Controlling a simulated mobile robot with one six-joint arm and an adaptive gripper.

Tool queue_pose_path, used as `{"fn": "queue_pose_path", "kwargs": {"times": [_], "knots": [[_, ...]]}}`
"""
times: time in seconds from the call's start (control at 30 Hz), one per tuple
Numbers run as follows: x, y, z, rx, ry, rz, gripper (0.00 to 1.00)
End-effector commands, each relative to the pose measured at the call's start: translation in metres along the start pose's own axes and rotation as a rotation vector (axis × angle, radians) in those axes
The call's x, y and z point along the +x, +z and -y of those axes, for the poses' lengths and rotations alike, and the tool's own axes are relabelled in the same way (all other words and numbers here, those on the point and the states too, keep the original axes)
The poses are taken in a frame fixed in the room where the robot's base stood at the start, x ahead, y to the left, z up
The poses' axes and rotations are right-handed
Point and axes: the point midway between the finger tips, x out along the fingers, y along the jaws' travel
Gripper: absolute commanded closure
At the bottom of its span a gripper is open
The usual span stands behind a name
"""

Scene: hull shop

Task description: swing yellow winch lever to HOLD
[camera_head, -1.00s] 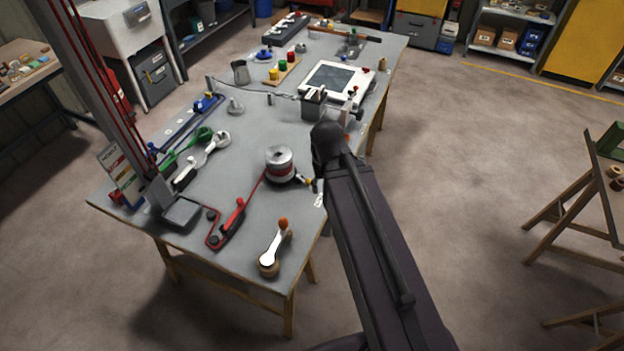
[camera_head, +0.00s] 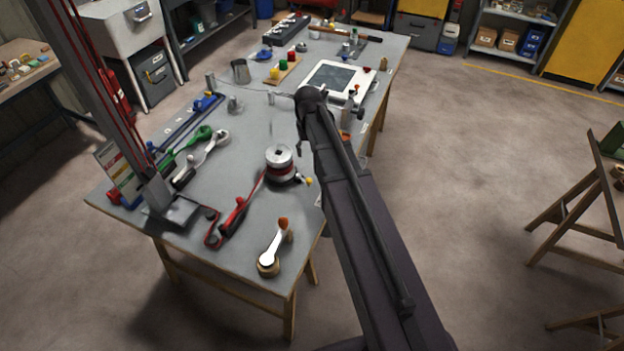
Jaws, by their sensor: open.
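The winch (camera_head: 281,163) is a silver drum with red line around it, standing near the right edge of the grey bench. Its lever with a small yellow knob (camera_head: 309,181) sticks out at the drum's lower right, close to the bench edge. The lever's own markings are too small to read. My gripper (camera_head: 301,138) shows as a narrow dark shape at the far end of my arm, above the bench and beyond the winch, apart from the lever. It is open and holds nothing that I can see. My arm hides part of it and the bench edge.
A crank handle with an orange knob (camera_head: 271,250) lies at the near corner. A red-handled tool (camera_head: 233,215), a green-handled one (camera_head: 199,135) and a mast foot stand to the left. A white framed panel (camera_head: 340,80) lies farther back. Floor to the right is clear up to a wooden trestle (camera_head: 590,195).

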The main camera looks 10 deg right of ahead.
Motion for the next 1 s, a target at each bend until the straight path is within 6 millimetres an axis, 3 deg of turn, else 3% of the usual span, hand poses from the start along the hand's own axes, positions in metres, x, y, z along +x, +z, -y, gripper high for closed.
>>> {"fn": "queue_pose_path", "kwargs": {"times": [0.47,1.0], "knots": [[0.006,0.001,0.0,-0.001,0.0,0.0,0.34],[0.045,0.001,0.001,-0.001,0.0,0.0,0.34]]}}
